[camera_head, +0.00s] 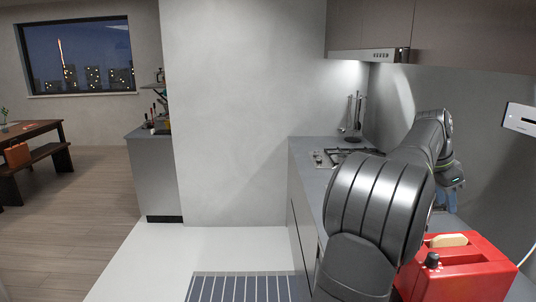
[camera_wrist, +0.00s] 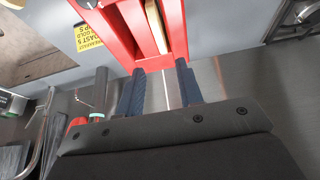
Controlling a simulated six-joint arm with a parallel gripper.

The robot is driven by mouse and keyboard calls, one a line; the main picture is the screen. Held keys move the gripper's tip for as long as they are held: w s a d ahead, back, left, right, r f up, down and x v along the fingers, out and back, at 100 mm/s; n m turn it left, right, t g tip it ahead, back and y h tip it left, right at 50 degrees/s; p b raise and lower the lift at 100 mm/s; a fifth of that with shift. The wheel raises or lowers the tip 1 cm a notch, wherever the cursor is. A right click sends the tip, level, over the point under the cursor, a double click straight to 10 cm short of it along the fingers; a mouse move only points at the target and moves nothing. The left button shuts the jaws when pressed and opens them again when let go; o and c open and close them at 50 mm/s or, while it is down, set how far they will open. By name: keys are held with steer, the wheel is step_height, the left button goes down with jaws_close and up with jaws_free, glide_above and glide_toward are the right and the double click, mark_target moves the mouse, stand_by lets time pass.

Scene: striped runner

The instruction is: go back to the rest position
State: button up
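A red toaster (camera_head: 480,284) stands on the counter at the lower right of the head view, with a pale slice of bread (camera_head: 449,240) showing in one slot. In the wrist view the toaster (camera_wrist: 122,25) is at the top, with the bread (camera_wrist: 156,27) in its slot. My gripper (camera_wrist: 161,88) has its two blue-padded fingers apart, with nothing between them. The fingertips appear just below the toaster's near edge in that picture; I cannot tell the distance. In the head view my arm hides part of the toaster, and the fingers are mostly hidden.
A hob (camera_head: 333,156) sits farther back on the counter, below a range hood (camera_head: 365,55). Utensils (camera_head: 356,112) hang by the wall. A yellow printed card (camera_wrist: 89,38) lies beside the toaster. A striped runner (camera_head: 240,287) lies on the clear floor to the left.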

mark_target(449, 235)
steer(key=x, duration=1.1)
steer(key=shift+s+f, duration=0.1)
steer(key=shift+f, duration=0.05)
steer(key=shift+d+r, duration=0.1)
steer(key=shift+r, duration=0.2)
step_height(449, 235, up, 10)
steer(key=s+f+m, duration=0.1)
steer(key=s, duration=1.4)
steer(key=s+a+f+n, duration=0.15)
steer(key=a+f, duration=0.25)
steer(key=a, duration=0.4)
steer(key=s+a+f+m, duration=0.1)
steer(key=s+a+f, duration=0.25)
steer(key=a, duration=0.35)
step_height(449, 235, down, 9)
steer(key=shift+w+r, duration=0.15)
steer(key=shift+w, duration=0.3)
